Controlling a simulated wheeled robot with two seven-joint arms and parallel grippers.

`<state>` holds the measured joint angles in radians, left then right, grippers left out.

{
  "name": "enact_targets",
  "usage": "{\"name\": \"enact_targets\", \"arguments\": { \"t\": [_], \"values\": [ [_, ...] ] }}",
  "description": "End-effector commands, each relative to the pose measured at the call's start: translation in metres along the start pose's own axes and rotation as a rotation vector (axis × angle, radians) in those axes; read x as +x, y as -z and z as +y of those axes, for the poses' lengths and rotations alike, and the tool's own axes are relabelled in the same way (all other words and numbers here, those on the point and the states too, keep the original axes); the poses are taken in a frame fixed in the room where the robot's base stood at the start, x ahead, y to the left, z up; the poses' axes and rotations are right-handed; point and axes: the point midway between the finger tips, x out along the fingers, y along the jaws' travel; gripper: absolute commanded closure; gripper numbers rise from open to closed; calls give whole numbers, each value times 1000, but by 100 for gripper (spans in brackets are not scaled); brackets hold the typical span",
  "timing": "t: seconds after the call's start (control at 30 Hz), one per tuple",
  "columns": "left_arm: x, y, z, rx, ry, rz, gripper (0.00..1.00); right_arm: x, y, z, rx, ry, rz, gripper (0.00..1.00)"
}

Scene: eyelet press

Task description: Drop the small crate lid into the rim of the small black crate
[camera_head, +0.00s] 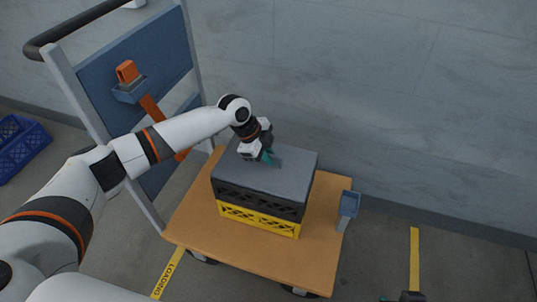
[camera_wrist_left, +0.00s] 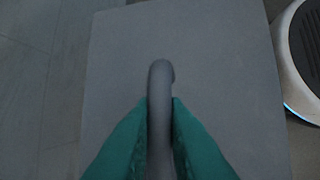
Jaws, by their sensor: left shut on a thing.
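The small crate lid (camera_head: 290,162) is a flat dark grey panel at the top of the small black crate (camera_head: 258,200), covering its opening from the head camera's angle. I cannot tell whether it sits inside the rim or slightly above it. My left gripper (camera_head: 268,158) is over the lid, toward its back. In the left wrist view its teal fingers (camera_wrist_left: 160,135) are shut on the lid's upright grey handle (camera_wrist_left: 160,80), with the lid's flat top (camera_wrist_left: 225,75) behind. What seems to be my right gripper (camera_head: 402,297) barely shows at the bottom edge; its jaws are cut off.
The black crate stands on a yellow crate (camera_head: 258,221) on a wooden-topped cart (camera_head: 200,228). A blue-grey holder (camera_head: 348,206) is at the cart's right edge. The cart's blue back panel (camera_head: 160,55) and handle rise at left. Blue crates (camera_head: 22,145) lie far left.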

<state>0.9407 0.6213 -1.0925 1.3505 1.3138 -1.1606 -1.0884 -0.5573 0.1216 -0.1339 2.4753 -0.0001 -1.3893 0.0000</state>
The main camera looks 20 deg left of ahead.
Motion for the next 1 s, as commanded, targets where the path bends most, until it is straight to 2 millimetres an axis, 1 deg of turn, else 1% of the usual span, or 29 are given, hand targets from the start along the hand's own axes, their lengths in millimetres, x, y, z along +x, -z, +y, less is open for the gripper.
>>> {"name": "enact_targets", "arguments": {
  "t": [0.4,0.43,0.5,0.57,0.77,0.83,1.0],
  "values": [
    [5,2,-1,0,-1,-1,100,2,-4,3,6,-7,-28,69],
    [4,2,-1,1,-1,-1,83,2,-4,3,6,-7,-29,69],
    [4,2,-1,1,-1,-1,71,2,-4,3,6,-7,-29,69],
    [4,2,-1,0,-1,0,62,2,-4,3,6,-7,-28,69],
    [4,2,-1,0,-1,0,62,2,-4,3,6,-7,-27,69],
    [4,2,-1,0,0,1,62,2,-1,2,0,-6,-19,69],
    [-1,0,0,0,0,1,62,-3,3,1,2,-3,15,69]
  ]
}}
